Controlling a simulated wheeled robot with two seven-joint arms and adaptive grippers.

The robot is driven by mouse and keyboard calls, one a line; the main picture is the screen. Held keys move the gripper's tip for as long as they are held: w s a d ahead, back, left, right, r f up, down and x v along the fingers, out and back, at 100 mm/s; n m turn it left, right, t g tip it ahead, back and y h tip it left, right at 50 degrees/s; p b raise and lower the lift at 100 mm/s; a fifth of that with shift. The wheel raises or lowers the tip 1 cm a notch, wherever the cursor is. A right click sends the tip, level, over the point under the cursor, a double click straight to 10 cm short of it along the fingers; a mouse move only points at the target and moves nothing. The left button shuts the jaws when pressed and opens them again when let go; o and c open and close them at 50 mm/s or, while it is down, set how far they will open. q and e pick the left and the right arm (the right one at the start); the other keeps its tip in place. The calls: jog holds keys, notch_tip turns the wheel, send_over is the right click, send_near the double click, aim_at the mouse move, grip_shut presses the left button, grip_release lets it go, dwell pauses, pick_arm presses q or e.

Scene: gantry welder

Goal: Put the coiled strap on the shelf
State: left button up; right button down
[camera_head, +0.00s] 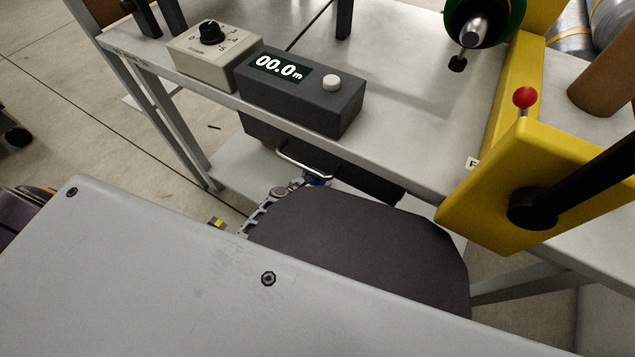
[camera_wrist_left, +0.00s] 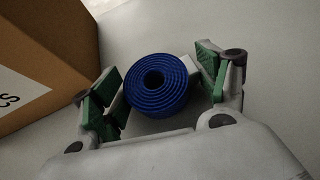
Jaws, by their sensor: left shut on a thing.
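The coiled strap (camera_wrist_left: 157,94) is a blue spiral roll with a dark hole in its middle. In the left wrist view it sits between the green-padded fingers of my left gripper (camera_wrist_left: 160,74), which is shut on it. The coil's end face looks toward the camera. In the head view my left gripper is mostly hidden behind a dark rounded shape, with only a small blue patch beside the drawer handle. A light grey lower shelf (camera_head: 237,178) shows under the workbench. My right gripper is in neither view.
The workbench (camera_head: 405,115) carries a beige dial box (camera_head: 215,52), a dark display box (camera_head: 300,92) reading 00.0 m, and a yellow machine (camera_head: 535,185). A drawer with a metal handle (camera_head: 303,160) hangs below it. A cardboard box (camera_wrist_left: 42,55) stands left of the gripper.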

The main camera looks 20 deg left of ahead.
pick_arm(q)
jog(key=shift+f, duration=0.1)
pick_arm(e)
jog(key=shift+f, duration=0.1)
pick_arm(q)
jog(key=o, duration=1)
jog(key=shift+o, duration=0.6)
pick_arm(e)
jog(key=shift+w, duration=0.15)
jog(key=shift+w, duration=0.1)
pick_arm(q)
jog(key=shift+r, duration=0.2)
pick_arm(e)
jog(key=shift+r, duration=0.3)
pick_arm(q)
jog(key=shift+p+v, duration=1.6)
jog(key=shift+v, duration=1.25)
jog(key=p+v, duration=0.2)
jog(key=v, duration=0.2)
jog(key=shift+s+a, duration=0.1)
jog(key=shift+s, duration=0.05)
jog(key=shift+p+v, duration=0.3)
jog(key=shift+v, duration=0.7)
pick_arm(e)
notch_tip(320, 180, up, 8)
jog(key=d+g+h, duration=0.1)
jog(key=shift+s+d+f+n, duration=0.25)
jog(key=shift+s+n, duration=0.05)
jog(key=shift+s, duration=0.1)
